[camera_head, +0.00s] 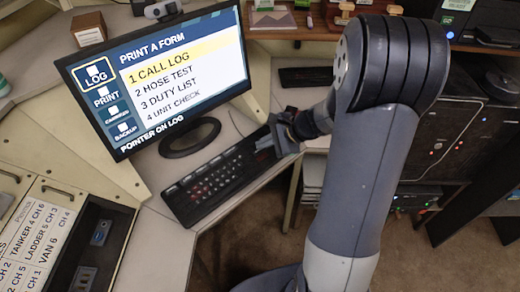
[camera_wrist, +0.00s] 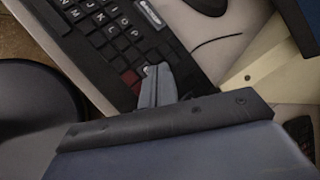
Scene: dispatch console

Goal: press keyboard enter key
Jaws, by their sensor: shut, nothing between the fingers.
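A black keyboard (camera_head: 212,182) lies on the desk below the monitor. It also shows in the wrist view (camera_wrist: 85,40), with white-lettered keys running diagonally. My gripper (camera_head: 268,141) is over the keyboard's right end. In the wrist view my gripper (camera_wrist: 157,74) is shut and empty, its grey fingers together over the keys. A dark red key (camera_wrist: 130,78) shows just left of the fingertips; a pale patch lies at the tips. I cannot read an enter label, and keys under the fingers are hidden. Whether the tips touch a key cannot be told.
The monitor (camera_head: 160,72) shows "PRINT A FORM" with "1 CALL LOG" highlighted and "POINTER ON LOG" below. Its round stand (camera_head: 190,138) is close behind the keyboard. A second dark keyboard (camera_head: 305,77) lies farther back. A labelled switch panel (camera_head: 35,235) is at lower left.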

